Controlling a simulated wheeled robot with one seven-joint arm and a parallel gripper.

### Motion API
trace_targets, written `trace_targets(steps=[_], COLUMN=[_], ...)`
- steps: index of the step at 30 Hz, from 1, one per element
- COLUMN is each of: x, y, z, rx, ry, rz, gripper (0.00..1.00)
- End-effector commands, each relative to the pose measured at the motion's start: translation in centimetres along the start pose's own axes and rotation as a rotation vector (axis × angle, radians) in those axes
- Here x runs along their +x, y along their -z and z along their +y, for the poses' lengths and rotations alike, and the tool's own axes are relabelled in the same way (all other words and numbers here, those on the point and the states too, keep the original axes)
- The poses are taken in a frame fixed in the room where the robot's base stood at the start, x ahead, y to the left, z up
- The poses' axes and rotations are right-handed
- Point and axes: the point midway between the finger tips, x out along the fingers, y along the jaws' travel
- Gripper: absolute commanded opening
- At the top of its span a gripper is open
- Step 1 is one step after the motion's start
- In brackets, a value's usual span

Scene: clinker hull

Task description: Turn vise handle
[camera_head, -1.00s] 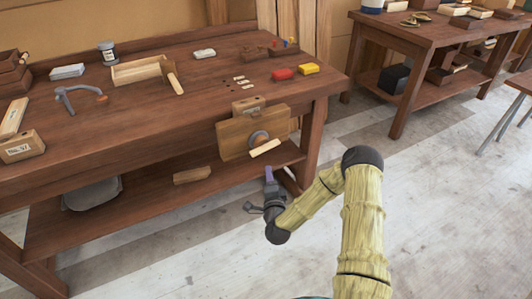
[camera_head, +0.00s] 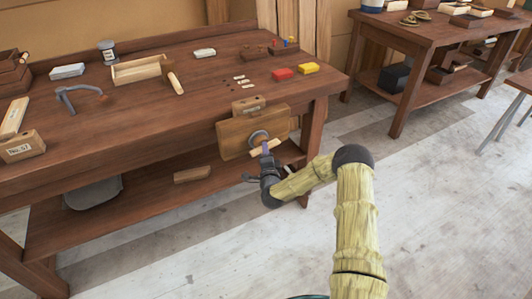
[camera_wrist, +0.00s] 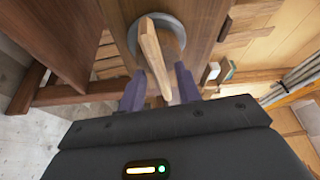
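The vise has a wooden front jaw (camera_head: 232,139) on the front of the workbench (camera_head: 190,110). Its handle (camera_head: 257,151) is a pale wooden bar across a round grey hub (camera_head: 258,136), tilted up to the right. In the wrist view the handle (camera_wrist: 151,45) runs from the grey hub (camera_wrist: 170,30) down between my fingers. My gripper (camera_head: 266,158) is at the handle. The wrist view shows my gripper (camera_wrist: 158,78) open, with one purple finger on each side of the bar and gaps visible. I cannot tell whether either finger touches it.
A lower shelf with a wood block (camera_head: 192,174) and a grey container (camera_head: 93,193) lies under the bench. The benchtop holds a clamp (camera_head: 80,97), an open box (camera_head: 137,71) and red and yellow blocks. A second bench (camera_head: 430,30) stands at right. The floor between is clear.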

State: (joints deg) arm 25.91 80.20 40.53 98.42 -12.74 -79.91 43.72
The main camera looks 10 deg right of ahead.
Motion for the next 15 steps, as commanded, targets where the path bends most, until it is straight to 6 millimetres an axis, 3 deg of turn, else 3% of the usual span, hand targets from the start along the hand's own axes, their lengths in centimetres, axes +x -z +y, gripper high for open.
trace_targets(steps=[3, 8, 15], x=[-0.03, -0.04, -0.04], y=[-0.01, 0.00, 0.03], z=[0.01, 0.02, 0.03], rx=[0.000, 0.000, 0.031], ry=[0.000, 0.000, -0.013], rz=[0.000, 0.000, 0.001], gripper=[0.34, 0.02, 0.00])
